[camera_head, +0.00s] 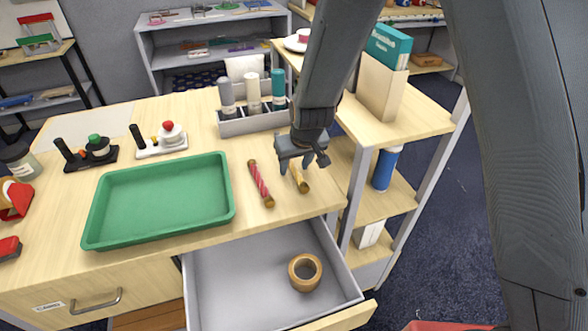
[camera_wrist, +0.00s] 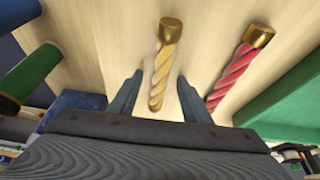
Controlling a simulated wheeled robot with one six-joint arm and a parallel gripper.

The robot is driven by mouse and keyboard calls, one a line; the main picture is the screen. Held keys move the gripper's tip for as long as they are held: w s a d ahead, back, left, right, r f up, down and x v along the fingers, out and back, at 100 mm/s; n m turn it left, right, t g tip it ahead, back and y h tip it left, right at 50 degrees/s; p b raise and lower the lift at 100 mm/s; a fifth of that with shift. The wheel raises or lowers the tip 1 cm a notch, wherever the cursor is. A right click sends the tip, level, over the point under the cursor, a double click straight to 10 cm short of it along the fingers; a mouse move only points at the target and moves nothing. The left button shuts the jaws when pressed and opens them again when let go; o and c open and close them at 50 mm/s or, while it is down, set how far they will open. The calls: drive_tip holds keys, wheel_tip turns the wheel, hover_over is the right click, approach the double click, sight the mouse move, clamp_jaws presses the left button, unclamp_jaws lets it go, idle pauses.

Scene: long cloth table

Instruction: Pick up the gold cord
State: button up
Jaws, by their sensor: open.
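The gold cord (camera_head: 300,179) is a short twisted rod with a brass end cap, lying on the table right of a red cord (camera_head: 261,184). My gripper (camera_head: 302,163) is above its far end, which the gripper partly hides in the head view. In the wrist view the gold cord (camera_wrist: 164,65) lies lengthwise, its lower end between the two open fingers of my gripper (camera_wrist: 158,95). The fingers look apart from it, and nothing is held. The red cord (camera_wrist: 238,70) passes just outside the right finger in the wrist view.
A green tray (camera_head: 160,233) lies left of the cords. A grey caddy with bottles (camera_head: 243,124) stands behind. An open drawer (camera_head: 235,284) with a wooden ring (camera_head: 305,272) juts out below the table's front edge. A wooden shelf (camera_head: 425,122) stands close on the right.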

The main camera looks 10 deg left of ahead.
drive_tip(key=shift+c, duration=0.2)
clamp_jaws()
drive_tip(key=shift+r, duration=0.1)
